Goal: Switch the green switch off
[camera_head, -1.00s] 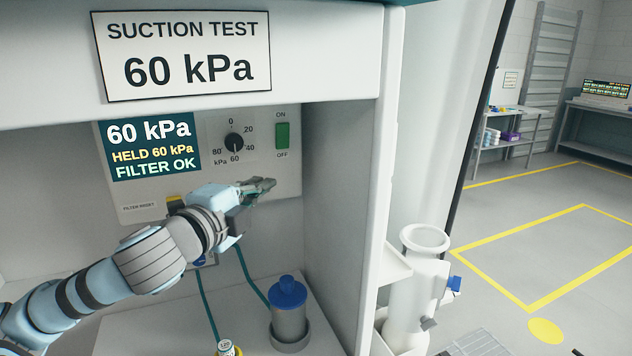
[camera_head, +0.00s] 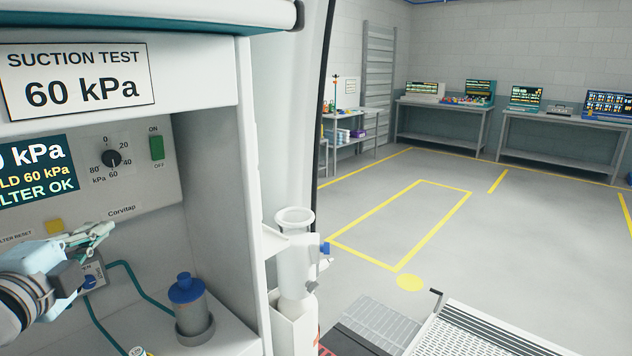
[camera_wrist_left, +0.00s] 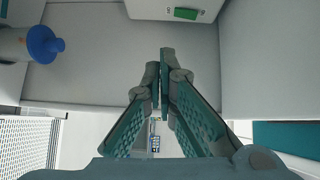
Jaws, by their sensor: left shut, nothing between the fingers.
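The green switch (camera_head: 157,148) is on the suction panel inside the cabinet, between the labels ON above and OFF below. Its position is too small to tell. It also shows at the top of the left wrist view (camera_wrist_left: 186,13). My left gripper (camera_head: 108,229) is shut and empty, at the lower left, below the dial and lower left of the switch, apart from it. In the left wrist view its fingertips (camera_wrist_left: 160,52) meet below the switch. My right gripper is not in view.
A dial (camera_head: 111,158) sits left of the switch, beside a display (camera_head: 35,170). A yellow button (camera_head: 53,227) is near my left gripper. A blue-capped canister (camera_head: 190,305) with teal tubing stands on the shelf below. The cabinet's right wall (camera_head: 215,180) bounds the space.

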